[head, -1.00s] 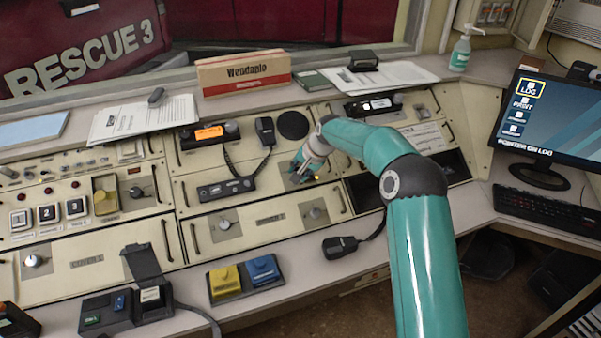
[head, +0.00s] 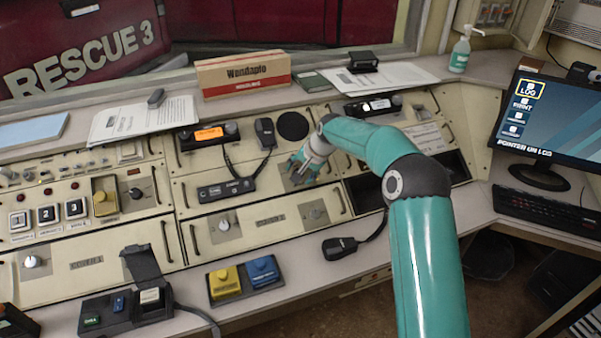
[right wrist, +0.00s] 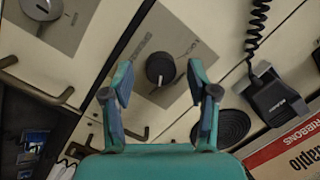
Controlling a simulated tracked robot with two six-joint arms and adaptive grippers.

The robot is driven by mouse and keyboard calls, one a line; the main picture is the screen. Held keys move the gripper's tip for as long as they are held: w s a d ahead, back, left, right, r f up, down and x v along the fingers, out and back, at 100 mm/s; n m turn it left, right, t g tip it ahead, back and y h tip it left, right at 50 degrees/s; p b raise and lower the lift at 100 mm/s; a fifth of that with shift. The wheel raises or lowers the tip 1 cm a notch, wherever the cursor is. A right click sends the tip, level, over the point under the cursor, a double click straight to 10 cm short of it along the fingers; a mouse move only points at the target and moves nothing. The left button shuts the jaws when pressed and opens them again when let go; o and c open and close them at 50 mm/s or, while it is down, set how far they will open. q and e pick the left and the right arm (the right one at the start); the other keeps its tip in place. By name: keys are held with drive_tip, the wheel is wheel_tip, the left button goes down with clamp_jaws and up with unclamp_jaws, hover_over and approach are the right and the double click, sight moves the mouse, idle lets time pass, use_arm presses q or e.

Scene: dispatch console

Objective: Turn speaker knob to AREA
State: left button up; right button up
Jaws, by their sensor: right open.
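The knob (right wrist: 160,68) is dark and round, on a grey plate (right wrist: 150,48) in the right wrist view. A small pale mark shows on its lower edge; the plate's lettering is too small to read. My right gripper (right wrist: 160,70) is open, with one fingertip to each side of the knob in the picture and gaps between. It holds nothing. In the head view my right gripper (head: 304,170) is over the grey plate (head: 291,184) in the middle of the console and hides the knob. My left gripper is not in view.
A round black speaker grille (head: 293,126) and a handset with a coiled cord (head: 265,133) are close by the gripper. A hand microphone (head: 340,247) lies at the console's front edge. Metal panel handles (head: 343,203) stick up nearby. A monitor (head: 543,120) stands at the right.

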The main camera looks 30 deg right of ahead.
drive_tip(key=v, duration=1.1)
